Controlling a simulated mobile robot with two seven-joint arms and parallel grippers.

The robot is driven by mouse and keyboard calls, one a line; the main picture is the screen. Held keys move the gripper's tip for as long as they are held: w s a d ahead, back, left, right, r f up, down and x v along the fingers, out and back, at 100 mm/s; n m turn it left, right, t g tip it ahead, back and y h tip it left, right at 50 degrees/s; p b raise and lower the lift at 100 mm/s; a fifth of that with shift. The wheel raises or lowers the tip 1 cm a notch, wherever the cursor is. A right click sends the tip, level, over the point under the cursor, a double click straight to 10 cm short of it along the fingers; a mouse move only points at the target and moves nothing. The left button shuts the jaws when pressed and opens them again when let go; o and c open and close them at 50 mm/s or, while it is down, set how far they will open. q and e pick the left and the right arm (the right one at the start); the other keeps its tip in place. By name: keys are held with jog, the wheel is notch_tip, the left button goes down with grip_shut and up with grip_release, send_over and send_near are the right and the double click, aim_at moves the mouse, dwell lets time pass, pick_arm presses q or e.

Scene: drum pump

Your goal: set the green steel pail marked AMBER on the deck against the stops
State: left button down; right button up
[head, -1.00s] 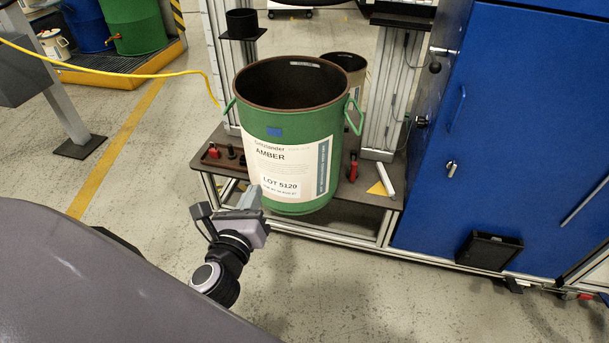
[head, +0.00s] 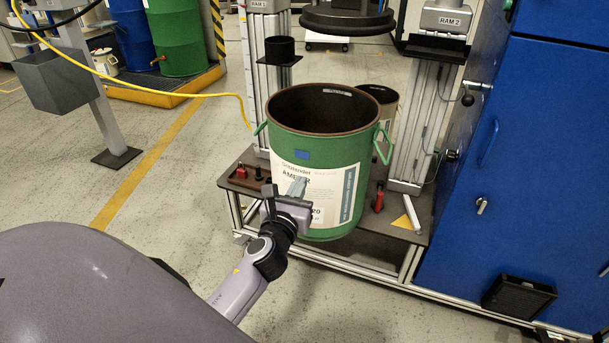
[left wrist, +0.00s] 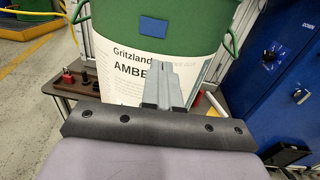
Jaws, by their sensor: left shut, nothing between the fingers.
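The green steel pail (head: 320,113), labelled AMBER, stands upright at the deck (head: 378,221), its bottom reaching past the deck's front edge in the picture. Its brown rim is open at the top, with a green handle on each side. My left gripper (head: 297,188) is shut and empty, in front of the pail's white label and covering part of it. In the left wrist view the closed fingers (left wrist: 171,84) point at the label (left wrist: 138,72); I cannot tell whether they touch. The stops cannot be made out behind the pail. My right gripper is not in view.
A second, smaller pail (head: 388,97) stands behind the green one. A ram column (head: 418,125) and a blue cabinet (head: 540,150) are to the right. Red-handled parts (head: 378,197) sit on the deck. A round dark plate (head: 347,20) hangs above.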

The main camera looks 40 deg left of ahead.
aim_at(308, 166)
pick_arm(q)
jog(key=shift+b+x, duration=0.35)
jog(key=shift+x, duration=1.9)
